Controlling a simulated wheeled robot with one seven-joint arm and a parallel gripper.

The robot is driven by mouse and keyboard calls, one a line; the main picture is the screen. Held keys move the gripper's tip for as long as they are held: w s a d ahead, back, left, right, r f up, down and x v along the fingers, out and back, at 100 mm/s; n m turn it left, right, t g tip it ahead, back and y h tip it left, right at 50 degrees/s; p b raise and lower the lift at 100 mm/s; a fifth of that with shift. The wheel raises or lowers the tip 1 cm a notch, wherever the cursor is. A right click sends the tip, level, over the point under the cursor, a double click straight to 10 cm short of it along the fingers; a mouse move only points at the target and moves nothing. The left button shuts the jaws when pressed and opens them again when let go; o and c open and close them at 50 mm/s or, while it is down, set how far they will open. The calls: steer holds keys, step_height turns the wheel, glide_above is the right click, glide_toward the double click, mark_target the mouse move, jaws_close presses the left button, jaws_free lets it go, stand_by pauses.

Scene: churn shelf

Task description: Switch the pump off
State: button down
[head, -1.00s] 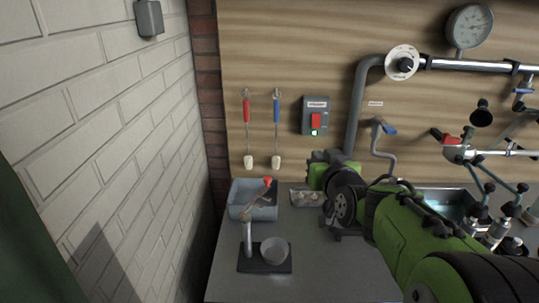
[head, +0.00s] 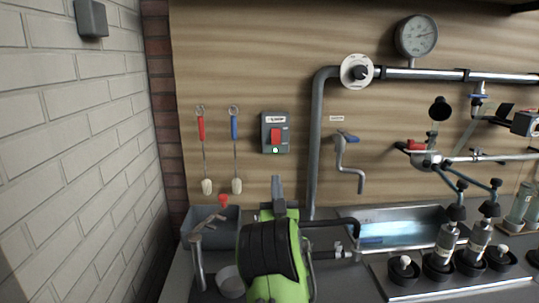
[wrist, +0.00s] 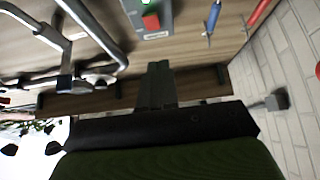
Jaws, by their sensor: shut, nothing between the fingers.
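The pump switch (head: 275,120) is a grey box on the wooden back wall, with a red rocker (head: 276,136) and a small lit green lamp (head: 275,150) below it. In the wrist view the switch (wrist: 166,14) shows upside down at the top edge, partly cut off, with its red rocker (wrist: 151,22). My gripper (head: 277,182) is shut and empty, its fingers pointing up just below the switch in the head view. In the wrist view my gripper (wrist: 158,68) points towards the switch, apart from it.
A red-handled brush (head: 203,150) and a blue-handled brush (head: 235,150) hang left of the switch. A grey pipe (head: 317,140) and a blue-levered tap (head: 347,150) are to its right. A grey basin (head: 225,213) and a sink (head: 400,212) stand below.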

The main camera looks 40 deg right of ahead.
mark_target(272, 145)
steer(key=p+x, duration=0.2)
steer(key=x, duration=0.2)
steer(key=f+p+x, duration=0.1)
steer(key=p+x, duration=0.1)
steer(key=x, duration=0.2)
steer(key=w+d+f+p+x, duration=0.1)
steer(key=p+x, duration=0.1)
steer(key=x, duration=0.2)
steer(key=shift+w+d+r+p, duration=0.1)
steer(key=shift+p, duration=0.3)
steer(key=shift+w+d, duration=0.15)
steer(key=shift+w, duration=0.05)
steer(key=shift+w+d+f+b, duration=0.35)
steer(key=shift+w+f+b, duration=0.15)
steer(key=shift+b, duration=0.3)
steer(key=shift+r, duration=0.15)
steer(key=shift+s, duration=0.1)
